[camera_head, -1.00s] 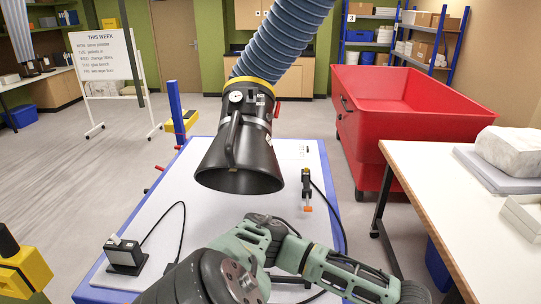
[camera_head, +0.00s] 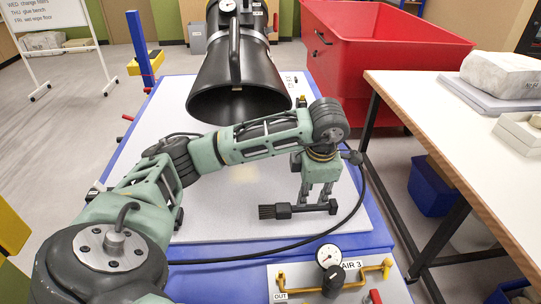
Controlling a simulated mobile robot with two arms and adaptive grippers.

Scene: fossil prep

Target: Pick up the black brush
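The black brush (camera_head: 283,211) lies level across the picture, its dark bristle head at the left end and its handle running right. It is over the near right part of the white bench top. My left gripper (camera_head: 316,202) points down onto the brush handle from above, its fingertips at the handle. Whether the fingers are closed on the handle, and whether the brush touches the bench, I cannot tell. My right gripper is not in view.
A black extraction hood (camera_head: 238,85) hangs over the white bench top (camera_head: 225,215). A black hose loops around the gripper to the AIR 3 panel (camera_head: 395,290) at the front. A red cart (camera_head: 375,55) and side table (camera_head: 450,125) stand right.

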